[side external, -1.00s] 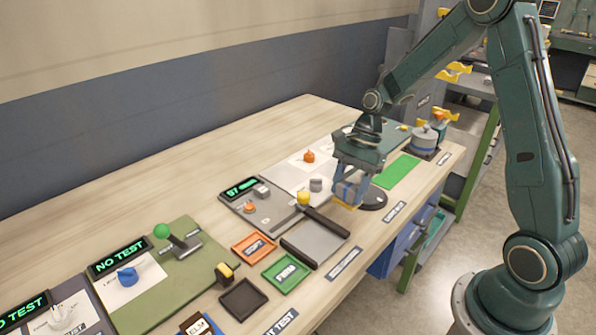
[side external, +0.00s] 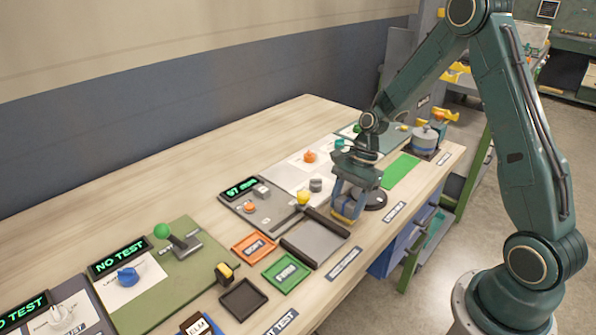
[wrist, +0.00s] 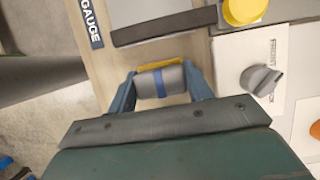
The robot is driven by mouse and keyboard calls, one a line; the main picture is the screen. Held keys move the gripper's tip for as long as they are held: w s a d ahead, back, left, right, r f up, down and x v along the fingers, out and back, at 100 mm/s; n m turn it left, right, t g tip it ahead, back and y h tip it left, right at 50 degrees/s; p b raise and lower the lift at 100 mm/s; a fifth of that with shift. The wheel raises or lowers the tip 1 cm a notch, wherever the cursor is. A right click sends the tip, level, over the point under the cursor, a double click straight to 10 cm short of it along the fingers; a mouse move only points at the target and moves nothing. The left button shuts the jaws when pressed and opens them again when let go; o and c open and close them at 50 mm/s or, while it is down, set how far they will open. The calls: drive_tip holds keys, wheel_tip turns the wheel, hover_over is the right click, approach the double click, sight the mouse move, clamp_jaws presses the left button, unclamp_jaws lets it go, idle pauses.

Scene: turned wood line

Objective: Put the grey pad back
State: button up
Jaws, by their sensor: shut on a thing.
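The grey pad (wrist: 150,85) is a small rounded grey block with a blue band around its middle and a yellow strip along one edge. My gripper (wrist: 160,88) is shut on it, one finger at each end in the wrist view. In the side view my gripper (side external: 349,203) holds the pad low near the bench's front edge, with its yellow strip underneath. A dark round base (side external: 377,201) stands just right of and behind the pad. I cannot tell whether the pad touches the bench.
A grey plate (side external: 314,243) with dark bars at its ends lies left of my gripper. Yellow (side external: 303,198) and grey (side external: 316,185) knobs stand behind it. Orange (side external: 253,247), green (side external: 286,273) and dark (side external: 243,299) trays are further left. A green mat (side external: 401,171) lies to the right.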

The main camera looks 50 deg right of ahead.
drive_tip(key=shift+f, duration=0.15)
drive_tip(key=o, duration=0.9)
drive_tip(key=shift+o, duration=0.2)
drive_tip(key=v, duration=1.2)
drive_tip(key=shift+r, duration=0.25)
drive_tip(key=shift+a, duration=0.15)
drive_tip(key=s+a+r+n+t+h, duration=0.2)
drive_tip(key=s+a+r+n+h, duration=0.1)
drive_tip(key=s+a+r+n, duration=0.6)
drive_tip(key=s+a+r+n+t+h, duration=0.1)
drive_tip(key=s+r+n+t, duration=0.2)
drive_tip(key=s+n, duration=0.6)
drive_tip(key=shift+s+r+t+h, duration=0.2)
drive_tip(key=shift+s+t+h, duration=0.1)
drive_tip(key=shift+s, duration=0.7)
